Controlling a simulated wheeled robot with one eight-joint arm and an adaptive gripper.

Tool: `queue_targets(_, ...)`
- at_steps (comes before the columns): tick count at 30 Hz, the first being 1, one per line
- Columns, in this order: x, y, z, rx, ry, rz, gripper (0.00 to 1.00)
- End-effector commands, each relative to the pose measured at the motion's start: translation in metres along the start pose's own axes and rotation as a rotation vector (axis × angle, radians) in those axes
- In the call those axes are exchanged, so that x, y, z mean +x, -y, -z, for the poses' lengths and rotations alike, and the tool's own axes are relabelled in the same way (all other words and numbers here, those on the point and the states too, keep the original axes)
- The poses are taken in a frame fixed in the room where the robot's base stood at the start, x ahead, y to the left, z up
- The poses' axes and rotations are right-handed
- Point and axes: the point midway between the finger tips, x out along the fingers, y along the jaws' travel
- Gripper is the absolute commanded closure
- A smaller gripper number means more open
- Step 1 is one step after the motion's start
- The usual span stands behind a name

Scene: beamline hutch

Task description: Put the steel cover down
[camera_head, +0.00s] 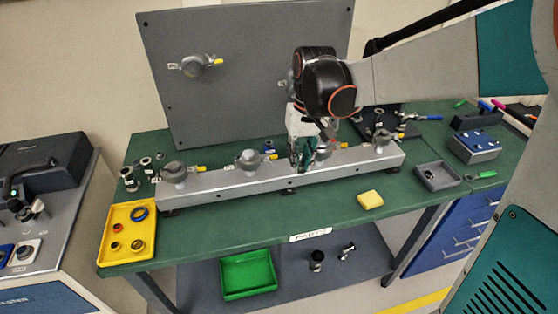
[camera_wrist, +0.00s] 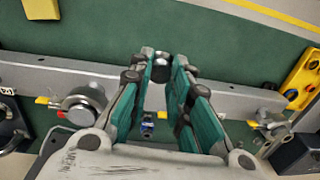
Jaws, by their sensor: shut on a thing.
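My gripper (camera_head: 302,162) is over the long grey rail (camera_head: 225,183) on the green bench, between two of the rail's round fittings. The wrist view shows the gripper (camera_wrist: 163,62) with its teal fingers closed on a small round steel piece (camera_wrist: 161,73), which appears to be the steel cover. Its top is bright and its edge dark. It is held at the fingertips, above or at the rail; I cannot tell whether it touches. In the head view the fingers hide it. One round fitting (camera_wrist: 82,106) is left of the fingers in the wrist view.
A yellow tray (camera_head: 119,220) holding rings stands at the bench's left end. A yellow sponge (camera_head: 370,199) and a small grey tray (camera_head: 457,181) lie at the right front. A grey panel (camera_head: 250,90) stands behind. A green tray (camera_head: 225,292) is on the lower shelf.

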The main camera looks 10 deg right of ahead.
Motion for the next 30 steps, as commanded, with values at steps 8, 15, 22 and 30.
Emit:
queue_targets(8,0.001,-0.018,-0.013,-0.016,-0.001,-0.066,1.00)
queue_targets(15,0.060,-0.021,-0.012,-0.015,-0.002,-0.065,1.00)
queue_targets(22,0.114,-0.025,-0.012,-0.015,-0.002,-0.064,1.00)
queue_targets(30,0.144,-0.026,-0.012,-0.015,-0.002,-0.063,1.00)
